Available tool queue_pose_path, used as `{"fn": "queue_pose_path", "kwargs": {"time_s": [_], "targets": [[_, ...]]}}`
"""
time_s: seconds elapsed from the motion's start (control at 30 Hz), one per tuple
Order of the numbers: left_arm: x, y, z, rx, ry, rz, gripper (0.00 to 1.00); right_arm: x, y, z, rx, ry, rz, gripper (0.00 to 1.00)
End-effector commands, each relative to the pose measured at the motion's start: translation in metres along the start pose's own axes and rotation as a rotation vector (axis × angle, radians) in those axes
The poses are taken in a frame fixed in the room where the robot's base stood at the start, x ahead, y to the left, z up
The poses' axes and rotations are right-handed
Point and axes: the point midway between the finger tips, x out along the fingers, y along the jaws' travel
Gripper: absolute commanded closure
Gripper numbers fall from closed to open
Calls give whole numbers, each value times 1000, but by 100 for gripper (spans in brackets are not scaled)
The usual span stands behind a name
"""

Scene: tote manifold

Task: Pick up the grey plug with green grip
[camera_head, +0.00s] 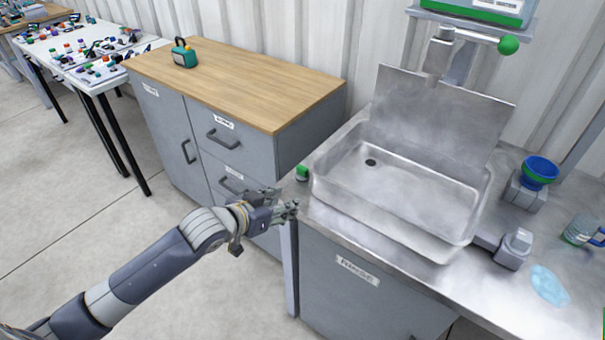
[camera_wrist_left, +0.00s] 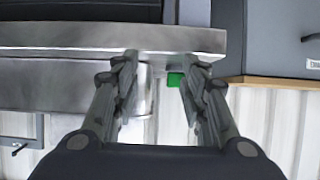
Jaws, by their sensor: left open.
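The plug, with its green grip (camera_head: 302,172), stands on the left edge of the steel sink counter, just left of the basin. My left gripper (camera_head: 292,210) is open and empty, just in front of the counter's left edge, apart from the plug in the head view. In the left wrist view the green grip (camera_wrist_left: 175,79) shows between the two open fingers, nearer the right-hand finger; the plug's grey part is hard to make out there. My right gripper is in neither view.
The sink basin (camera_head: 340,193) lies right of the plug. A wood-topped cabinet (camera_head: 250,88) stands to the left, with a teal and dark item (camera_head: 184,54) on it. A blue and green cup-like item (camera_head: 540,172) and a clear jug (camera_head: 580,230) are at the far right.

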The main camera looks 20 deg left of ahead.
Motion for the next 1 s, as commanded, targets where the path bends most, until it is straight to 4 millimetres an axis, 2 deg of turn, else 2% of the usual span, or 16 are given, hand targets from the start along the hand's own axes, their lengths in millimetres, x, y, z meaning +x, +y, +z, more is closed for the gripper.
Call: {"fn": "queue_pose_path", "kwargs": {"time_s": [0.03, 0.1, 0.23, 0.6, 0.87, 1.0], "targets": [[3, -14, -17, 7, 35, -2, 60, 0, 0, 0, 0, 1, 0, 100], [5, -26, -34, -1, 76, 1, 60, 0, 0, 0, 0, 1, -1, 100], [7, -37, -50, -10, 114, 6, 60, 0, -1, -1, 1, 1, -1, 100], [52, -38, -58, -12, 120, 6, 60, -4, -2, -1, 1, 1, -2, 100], [66, -36, -58, -11, 118, 6, 60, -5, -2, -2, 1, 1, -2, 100], [81, -34, -61, -12, 119, 6, 60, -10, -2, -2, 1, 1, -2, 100]]}}
